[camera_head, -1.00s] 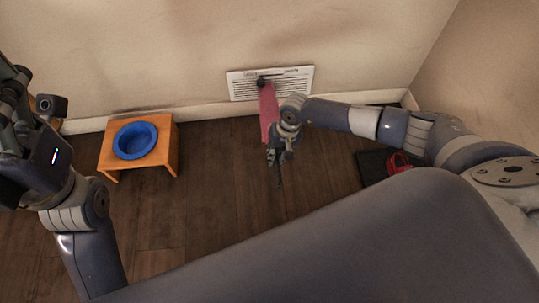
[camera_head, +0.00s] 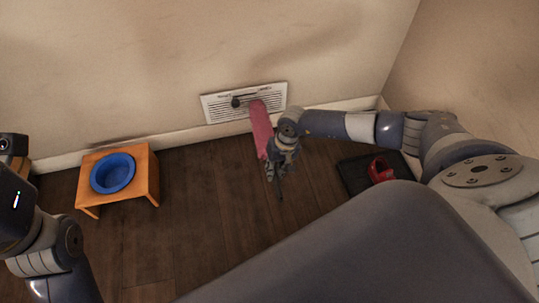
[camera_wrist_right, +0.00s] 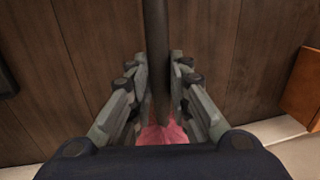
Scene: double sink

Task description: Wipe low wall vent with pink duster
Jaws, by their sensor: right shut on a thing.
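The low wall vent (camera_head: 273,92) is a white slatted rectangle near the foot of the wall, with a dark round spot (camera_head: 235,103) on its left half. The pink duster (camera_head: 261,128) overlaps the vent's right half with its far end in the head view; I cannot tell whether it touches. My right gripper (camera_head: 277,170) is below and right of the pink head, shut on the duster's dark handle. The wrist view shows the handle (camera_wrist_right: 158,35) between the fingers (camera_wrist_right: 160,80) and some pink (camera_wrist_right: 162,134) below. My left arm shows at the left edge, its gripper out of view.
An orange wooden stand (camera_head: 146,178) holding a blue bowl (camera_head: 112,173) is on the floor left of the vent. A black mat (camera_head: 352,177) with a red item (camera_head: 380,170) lies to the right.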

